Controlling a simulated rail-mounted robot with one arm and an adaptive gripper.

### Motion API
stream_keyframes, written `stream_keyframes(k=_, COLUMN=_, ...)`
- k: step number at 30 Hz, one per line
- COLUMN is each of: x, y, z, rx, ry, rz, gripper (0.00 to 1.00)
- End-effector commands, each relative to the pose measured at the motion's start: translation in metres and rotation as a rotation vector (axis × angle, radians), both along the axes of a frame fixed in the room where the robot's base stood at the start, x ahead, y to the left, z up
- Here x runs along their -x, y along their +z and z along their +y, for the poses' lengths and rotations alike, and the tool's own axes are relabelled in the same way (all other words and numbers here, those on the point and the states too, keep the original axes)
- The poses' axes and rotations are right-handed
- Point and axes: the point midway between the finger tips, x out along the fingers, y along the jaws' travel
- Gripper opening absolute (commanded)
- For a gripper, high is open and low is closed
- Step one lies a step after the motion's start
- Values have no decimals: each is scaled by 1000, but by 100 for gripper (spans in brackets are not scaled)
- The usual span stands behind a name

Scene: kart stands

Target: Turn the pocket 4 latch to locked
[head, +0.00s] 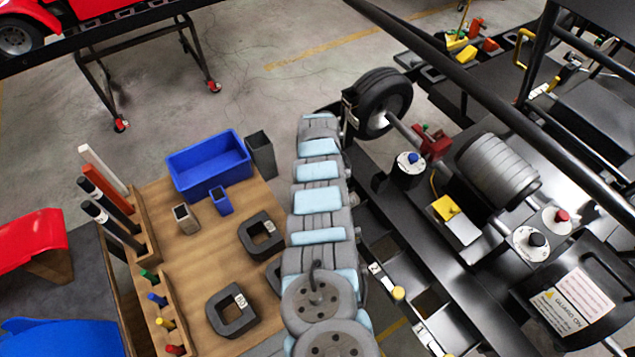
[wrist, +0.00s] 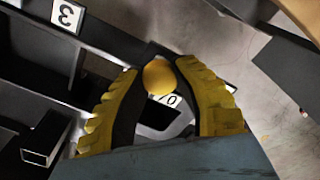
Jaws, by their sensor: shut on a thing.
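In the wrist view, the yellow fingers of my gripper (wrist: 158,67) stand on both sides of a round yellow latch knob (wrist: 160,79) and are shut on it. A white label (wrist: 168,99) lies just below the knob; its marking is partly covered and I cannot read it surely. A label with a 3 (wrist: 68,14) shows at the upper left, on a dark pocket frame. In the head view, a yellow knob (head: 398,293) stands beside the dark pockets, right of my arm. My gripper cannot be made out there, and I cannot tell the latch's angle.
Left of my arm, a wooden board (head: 195,275) holds a blue bin (head: 208,163), dark blocks (head: 232,310) and colored pegs. To the right, the black kart bench carries a wheel (head: 378,103), a grey roller (head: 497,172) and several knobs. A dark bar crosses overhead.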

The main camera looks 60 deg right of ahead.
Motion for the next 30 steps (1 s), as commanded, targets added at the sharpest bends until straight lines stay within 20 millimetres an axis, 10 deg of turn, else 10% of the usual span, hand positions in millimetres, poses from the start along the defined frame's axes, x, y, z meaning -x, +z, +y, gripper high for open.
stream_keyframes(k=7, x=0, y=-2, z=1, rx=-1, ry=1, rz=0, gripper=0)
stream_keyframes(k=8, x=0, y=-2, z=1, rx=-1, ry=1, rz=0, gripper=36)
stream_keyframes(k=11, x=0, y=-2, z=1, rx=-1, ry=1, rz=0, gripper=62)
stream_keyframes(k=30, x=0, y=20, z=0, rx=0, ry=2, rz=2, gripper=62)
